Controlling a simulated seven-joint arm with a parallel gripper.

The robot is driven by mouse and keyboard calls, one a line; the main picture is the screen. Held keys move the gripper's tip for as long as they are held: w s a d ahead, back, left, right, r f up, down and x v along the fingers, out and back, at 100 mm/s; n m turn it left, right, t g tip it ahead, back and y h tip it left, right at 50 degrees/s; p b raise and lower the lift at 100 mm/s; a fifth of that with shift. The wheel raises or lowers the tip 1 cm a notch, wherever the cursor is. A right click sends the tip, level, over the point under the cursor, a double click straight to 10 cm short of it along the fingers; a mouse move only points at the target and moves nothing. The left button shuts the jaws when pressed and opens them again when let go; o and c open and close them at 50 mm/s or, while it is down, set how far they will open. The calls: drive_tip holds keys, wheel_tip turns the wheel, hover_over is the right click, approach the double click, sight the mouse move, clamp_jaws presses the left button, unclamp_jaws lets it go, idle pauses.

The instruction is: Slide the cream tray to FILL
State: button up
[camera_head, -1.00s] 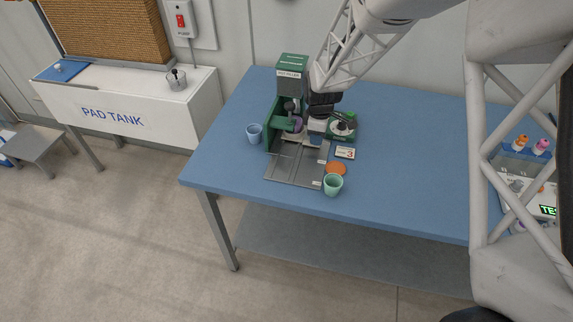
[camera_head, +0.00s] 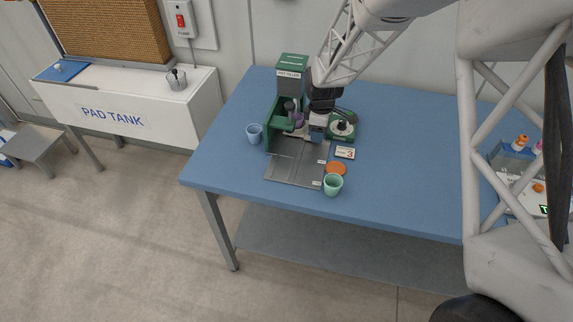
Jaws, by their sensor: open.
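The green pot filler (camera_head: 291,75) stands at the back left of the blue table, with a grey metal plate (camera_head: 293,170) reaching forward from it. A small cream piece (camera_head: 298,135), which looks like part of the cream tray, shows at the back of the plate beside my gripper (camera_head: 317,138). The rest of it is hidden or too small to make out. My gripper is open and low over the plate's back right part. I cannot tell whether it touches the tray. A purple item (camera_head: 298,119) shows inside the filler. The FILL mark is not readable.
A blue cup (camera_head: 254,133) stands left of the filler. A green cup (camera_head: 333,184) and an orange disc (camera_head: 336,168) are at the plate's front right. A card marked 3 (camera_head: 345,152) and a green device (camera_head: 341,128) stand right of my gripper. The table's middle is clear.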

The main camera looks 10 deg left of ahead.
drive_tip(key=shift+r, duration=0.15)
drive_tip(key=shift+r, duration=3.3)
